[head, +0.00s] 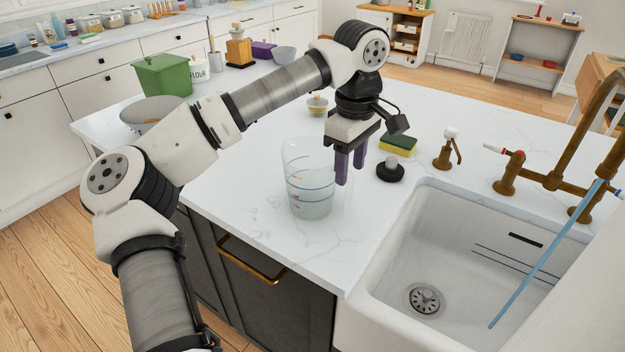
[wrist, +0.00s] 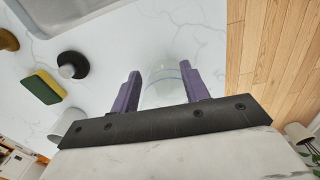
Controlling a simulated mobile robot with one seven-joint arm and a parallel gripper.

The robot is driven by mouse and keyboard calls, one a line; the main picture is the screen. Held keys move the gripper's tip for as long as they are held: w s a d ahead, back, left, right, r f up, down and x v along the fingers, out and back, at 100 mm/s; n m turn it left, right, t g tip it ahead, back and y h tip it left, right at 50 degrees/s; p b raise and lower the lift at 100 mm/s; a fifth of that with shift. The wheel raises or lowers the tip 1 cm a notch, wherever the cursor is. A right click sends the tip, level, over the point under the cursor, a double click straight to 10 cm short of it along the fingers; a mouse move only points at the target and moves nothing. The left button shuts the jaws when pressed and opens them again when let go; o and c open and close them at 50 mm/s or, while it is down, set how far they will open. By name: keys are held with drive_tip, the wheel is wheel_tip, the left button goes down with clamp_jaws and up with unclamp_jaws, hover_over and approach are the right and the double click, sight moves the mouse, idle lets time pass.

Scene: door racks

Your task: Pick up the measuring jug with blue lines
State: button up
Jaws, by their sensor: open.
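The clear measuring jug (head: 310,186) stands upright on the white marble counter, left of the sink. It has blue lines and some reddish marks, and its see-through wall makes its outline faint. My gripper (head: 350,174) points down with its purple fingers apart, just right of the jug in the head view. In the wrist view the jug (wrist: 164,88) shows between the open fingers (wrist: 160,72), with a blue line visible. Its lower part there is hidden by the gripper body. Nothing is held, and I cannot tell whether a finger touches the jug.
A black round stopper (head: 390,172) and a yellow-green sponge (head: 398,144) lie right of my gripper. A brass soap dispenser (head: 447,150) and the sink (head: 480,250) are farther right. A small bowl (head: 317,106) stands behind. The counter in front of the jug is clear.

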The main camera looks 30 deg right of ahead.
sight(350, 178)
drive_tip(key=shift+s+f+p, duration=0.1)
drive_tip(key=shift+f+p, duration=0.95)
drive_tip(key=shift+f, duration=2)
drive_tip(key=shift+c, duration=0.3)
clamp_jaws()
